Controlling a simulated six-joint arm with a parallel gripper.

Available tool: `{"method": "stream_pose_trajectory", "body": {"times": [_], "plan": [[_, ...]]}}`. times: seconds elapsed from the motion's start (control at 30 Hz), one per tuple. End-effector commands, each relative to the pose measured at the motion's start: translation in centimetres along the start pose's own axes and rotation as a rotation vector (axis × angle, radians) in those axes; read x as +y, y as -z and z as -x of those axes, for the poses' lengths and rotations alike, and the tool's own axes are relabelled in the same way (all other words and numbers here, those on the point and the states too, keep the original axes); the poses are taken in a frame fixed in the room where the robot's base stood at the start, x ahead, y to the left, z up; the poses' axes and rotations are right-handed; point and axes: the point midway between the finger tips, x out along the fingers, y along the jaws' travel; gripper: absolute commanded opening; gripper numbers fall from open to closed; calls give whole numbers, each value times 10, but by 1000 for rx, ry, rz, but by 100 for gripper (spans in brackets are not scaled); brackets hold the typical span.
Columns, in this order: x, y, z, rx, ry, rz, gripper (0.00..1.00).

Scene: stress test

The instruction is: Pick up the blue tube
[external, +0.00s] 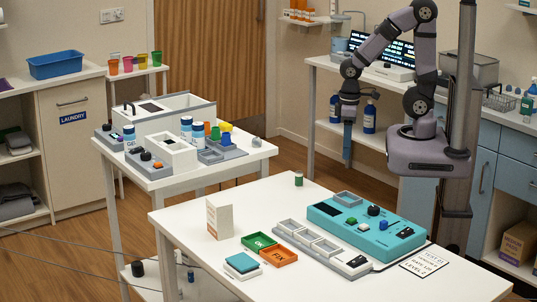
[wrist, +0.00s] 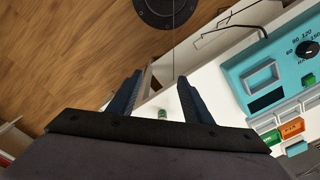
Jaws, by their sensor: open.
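I cannot tell for sure which thing is the blue tube. My gripper (external: 347,152) hangs pointing down at the upper right, far from that side table. In the wrist view my gripper (wrist: 160,80) has its two dark blue fingers apart with nothing between them. A small green cylinder (external: 298,179) stands on the white front table; it also shows in the wrist view (wrist: 162,114).
The front table (external: 190,222) holds a teal device (external: 380,228), a row of grey compartments (external: 318,240), green (external: 259,242) and orange trays (external: 279,257), and a cream upright card (external: 219,216). Its back left part is mostly clear. Wooden floor lies between the tables.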

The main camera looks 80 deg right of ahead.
Motion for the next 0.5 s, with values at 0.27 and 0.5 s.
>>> {"method": "stream_pose_trajectory", "body": {"times": [0.27,0.5], "plan": [[-36,96,-12,239,82,-24,45],[-68,239,-13,630,119,-128,45]]}}
